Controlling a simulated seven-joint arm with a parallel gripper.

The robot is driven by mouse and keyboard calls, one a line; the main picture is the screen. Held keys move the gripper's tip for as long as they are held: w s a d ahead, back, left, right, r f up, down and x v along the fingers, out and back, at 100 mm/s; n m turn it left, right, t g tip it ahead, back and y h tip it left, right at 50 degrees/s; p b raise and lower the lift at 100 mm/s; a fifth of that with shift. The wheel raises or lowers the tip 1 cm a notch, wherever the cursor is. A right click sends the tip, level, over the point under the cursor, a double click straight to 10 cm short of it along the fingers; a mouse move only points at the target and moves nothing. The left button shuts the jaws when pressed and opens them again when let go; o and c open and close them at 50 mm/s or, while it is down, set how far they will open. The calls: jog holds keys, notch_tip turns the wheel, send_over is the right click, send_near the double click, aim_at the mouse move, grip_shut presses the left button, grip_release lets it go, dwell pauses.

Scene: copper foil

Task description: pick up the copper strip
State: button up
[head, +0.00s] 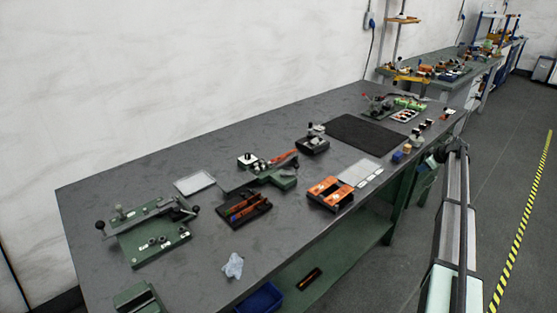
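An orange-red strip-like piece (285,157) lies on the grey workbench beside a green bench tool (268,177); it is too small to tell whether it is the copper strip. No other piece shows clearly as copper. My arm rises along the right side, off the bench's front edge. My gripper (443,153) seems to be the dark part at the arm's far end, beside the bench; its fingers are too small to make out. I see nothing clearly held in it.
The left back corner is bare.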

jog(key=w+r+n, duration=0.2)
jog(key=w+r, duration=0.1)
jog(key=r, duration=0.3)
jog(key=w+a+r+n, duration=0.1)
jog(key=a, duration=0.2)
jog(key=w+a+r+n, duration=0.1)
jog(key=w+a+r, duration=0.1)
jog(key=a, duration=0.1)
jog(key=w+a+r+n+g+y, duration=0.1)
jog(key=a+r, duration=0.1)
jog(key=a, duration=0.1)
jog(key=shift+w, duration=0.15)
jog(key=w+a+r+n+g+y, duration=0.1)
jog(key=a+n+g, duration=0.15)
jog(key=a, duration=0.95)
jog(key=a+r+n+g+y, duration=0.15)
jog(key=a+n, duration=0.25)
jog(key=a, duration=0.9)
jog(key=n+g+h, duration=0.2)
jog(key=n+g, duration=0.4)
jog(key=n, duration=0.1)
send_near(279, 159)
jog(key=shift+s+a+f+t, duration=0.15)
jog(key=shift+s+f, duration=0.15)
jog(key=shift+f, duration=0.15)
jog(key=shift+s+a+f+t, duration=0.15)
jog(key=shift+s+a+f, duration=0.1)
jog(key=shift+f, duration=0.15)
jog(key=shift+x, duration=2.65)
jog(key=shift+s+a, duration=0.15)
